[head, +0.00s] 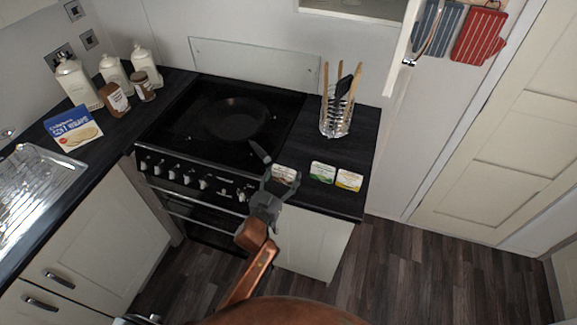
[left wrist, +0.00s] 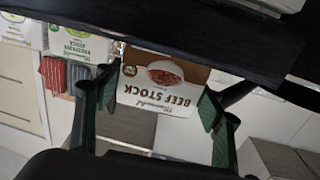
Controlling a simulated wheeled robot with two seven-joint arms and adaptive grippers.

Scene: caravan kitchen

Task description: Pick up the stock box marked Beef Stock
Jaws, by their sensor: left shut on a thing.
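The Beef Stock box (head: 285,174), white and brown with a bowl picture, is at the front left of the worktop right of the hob. In the left wrist view the box (left wrist: 158,84) appears upside down, its "Beef Stock" lettering readable. My left gripper (head: 278,178) is shut on it, a green-padded finger at each side in the wrist view (left wrist: 158,97). I cannot tell whether the box still touches the worktop. My right gripper is not in view.
A green-marked stock box (head: 322,172) and a yellow-marked one (head: 348,180) lie to the right. A utensil holder (head: 337,112) stands behind them. A frying pan (head: 236,118) sits on the hob (head: 185,125), its handle reaching close to my left gripper.

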